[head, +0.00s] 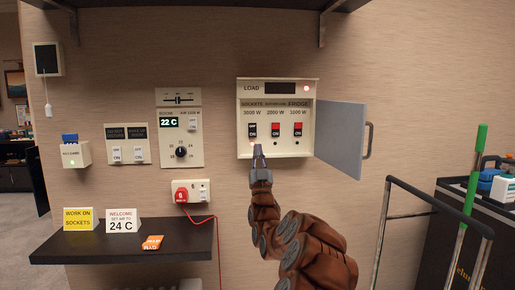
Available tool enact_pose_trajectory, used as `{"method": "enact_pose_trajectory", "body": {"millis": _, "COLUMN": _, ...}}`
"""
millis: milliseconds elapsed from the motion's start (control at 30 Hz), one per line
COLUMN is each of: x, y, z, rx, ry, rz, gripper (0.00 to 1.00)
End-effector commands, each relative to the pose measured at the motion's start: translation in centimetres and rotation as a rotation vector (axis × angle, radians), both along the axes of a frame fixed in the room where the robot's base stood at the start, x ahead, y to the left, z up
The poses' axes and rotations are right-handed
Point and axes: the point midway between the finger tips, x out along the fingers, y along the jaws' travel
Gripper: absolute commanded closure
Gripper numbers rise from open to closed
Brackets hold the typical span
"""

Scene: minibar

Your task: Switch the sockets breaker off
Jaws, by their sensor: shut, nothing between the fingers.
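The breaker box (243,117) hangs on the wall with its grey door (340,137) swung open to the right. Three breakers sit in a row inside. The middle breaker (275,129) and the fridge breaker (298,129) show red upper parts above dark ON labels. My gripper (258,150) is shut and empty, its tips just below the sockets breaker. I cannot tell whether they touch the box.
A thermostat panel (190,152) reading 22 C and a wall socket (204,189) with a red plug are to the left. A dark shelf (110,250) with small signs is below. A metal trolley handle (425,192) and a green pole (475,165) stand at the right.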

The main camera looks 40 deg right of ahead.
Motion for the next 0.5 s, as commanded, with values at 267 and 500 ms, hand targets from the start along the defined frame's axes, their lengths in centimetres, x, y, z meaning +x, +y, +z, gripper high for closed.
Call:
{"method": "enact_pose_trajectory", "body": {"millis": 267, "x": -0.88, "y": 0.6, "z": -0.66, "rx": -0.001, "ry": -0.003, "rz": -0.001, "gripper": 1.0}}
{"method": "enact_pose_trajectory", "body": {"millis": 500, "x": -0.93, "y": 0.62, "z": -0.73, "rx": -0.001, "ry": -0.003, "rz": -0.001, "gripper": 1.0}}
